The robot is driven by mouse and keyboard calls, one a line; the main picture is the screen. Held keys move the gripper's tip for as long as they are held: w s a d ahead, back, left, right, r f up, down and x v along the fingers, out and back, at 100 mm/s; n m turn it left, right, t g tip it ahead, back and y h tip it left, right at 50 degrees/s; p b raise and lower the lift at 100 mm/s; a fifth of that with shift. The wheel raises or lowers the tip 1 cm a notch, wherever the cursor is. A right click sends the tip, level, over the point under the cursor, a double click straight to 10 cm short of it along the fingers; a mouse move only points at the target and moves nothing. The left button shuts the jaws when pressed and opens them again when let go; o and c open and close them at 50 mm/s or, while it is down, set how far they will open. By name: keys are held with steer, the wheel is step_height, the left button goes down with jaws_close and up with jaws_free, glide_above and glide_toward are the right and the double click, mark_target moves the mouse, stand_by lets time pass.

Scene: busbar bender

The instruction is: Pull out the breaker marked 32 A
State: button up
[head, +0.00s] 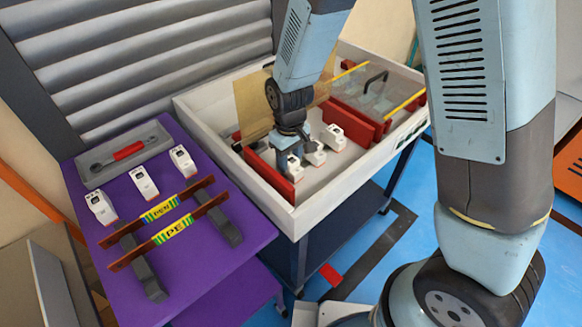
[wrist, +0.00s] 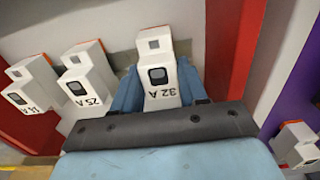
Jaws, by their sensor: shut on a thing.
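The breaker marked 32 A (wrist: 160,68) is white with a small dark window and stands in the wrist view's middle. My gripper (wrist: 158,90) is shut on it, with one blue finger on each side. In the head view, my gripper (head: 290,142) reaches down into the white-walled tray, at the breaker nearest the purple table (head: 294,170). Beside it stand the breaker marked 25 A (wrist: 88,72) and another white breaker (wrist: 32,84), whose marking is hard to read. Whether the held breaker touches the tray floor cannot be told.
Red bars (head: 350,125) and the tray's white wall (head: 240,180) stand close around the breakers. A tinted upright panel (head: 252,103) is behind my gripper. The purple table (head: 215,262) at left holds more white breakers, two PEN/PE bars and a grey tool tray (head: 100,172).

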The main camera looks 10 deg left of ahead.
steer(key=shift+r, duration=0.8)
steer(key=shift+r, duration=2.5)
